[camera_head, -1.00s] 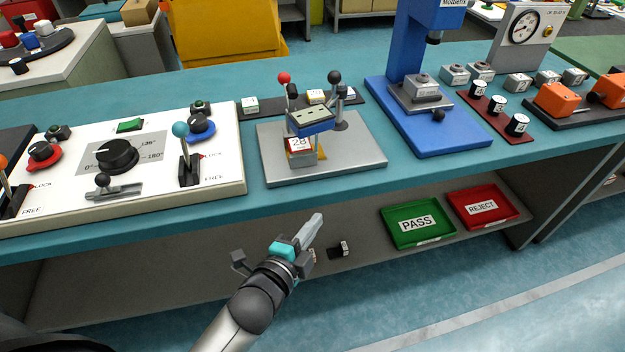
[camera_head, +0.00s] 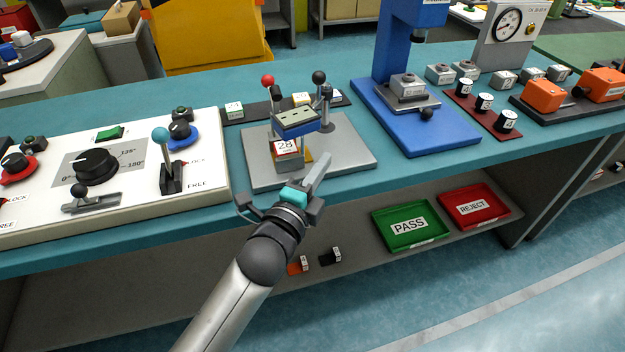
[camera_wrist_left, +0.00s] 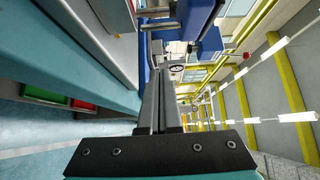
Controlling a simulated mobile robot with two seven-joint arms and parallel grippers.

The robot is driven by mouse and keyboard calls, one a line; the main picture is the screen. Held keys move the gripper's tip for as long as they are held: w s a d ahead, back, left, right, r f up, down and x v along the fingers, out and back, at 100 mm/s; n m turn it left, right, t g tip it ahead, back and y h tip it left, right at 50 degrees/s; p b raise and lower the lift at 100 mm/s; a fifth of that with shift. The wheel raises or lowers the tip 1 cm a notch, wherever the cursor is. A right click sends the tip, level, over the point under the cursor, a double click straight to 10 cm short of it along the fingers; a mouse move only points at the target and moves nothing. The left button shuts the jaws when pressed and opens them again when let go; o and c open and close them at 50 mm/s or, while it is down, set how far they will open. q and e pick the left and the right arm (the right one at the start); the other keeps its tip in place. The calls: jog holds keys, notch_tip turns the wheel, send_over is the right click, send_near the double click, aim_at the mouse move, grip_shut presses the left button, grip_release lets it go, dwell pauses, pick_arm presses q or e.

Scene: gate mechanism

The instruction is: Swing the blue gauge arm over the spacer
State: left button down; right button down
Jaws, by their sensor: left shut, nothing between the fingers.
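The blue gauge arm (camera_head: 297,124), with a grey top plate, is on the grey fixture plate (camera_head: 352,158). It appears just above and behind the spacer block marked 28 (camera_head: 287,148); I cannot tell whether it lies over it. A post with a black ball knob (camera_head: 319,77) stands at its right. My left gripper (camera_head: 322,162) is shut and empty, its tips in front of the fixture plate, right of the spacer and apart from the blue arm. In the left wrist view its fingers (camera_wrist_left: 160,106) are together. My right gripper is not in view.
A white control panel (camera_head: 130,205) with a teal-knob lever (camera_head: 161,135) is at left. A blue press base (camera_head: 440,137) is at right. Green (camera_head: 410,240) and red (camera_head: 474,221) trays lie on the lower shelf.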

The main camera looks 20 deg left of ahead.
pick_arm(q)
jog(key=w, duration=0.2)
jog(key=shift+w+d, duration=0.2)
jog(key=shift+w, duration=0.15)
jog(key=a, duration=0.3)
jog(key=shift+s+b, duration=0.25)
jog(key=shift+b, duration=0.1)
jog(key=shift+s+a, duration=0.1)
jog(key=shift+a, duration=0.3)
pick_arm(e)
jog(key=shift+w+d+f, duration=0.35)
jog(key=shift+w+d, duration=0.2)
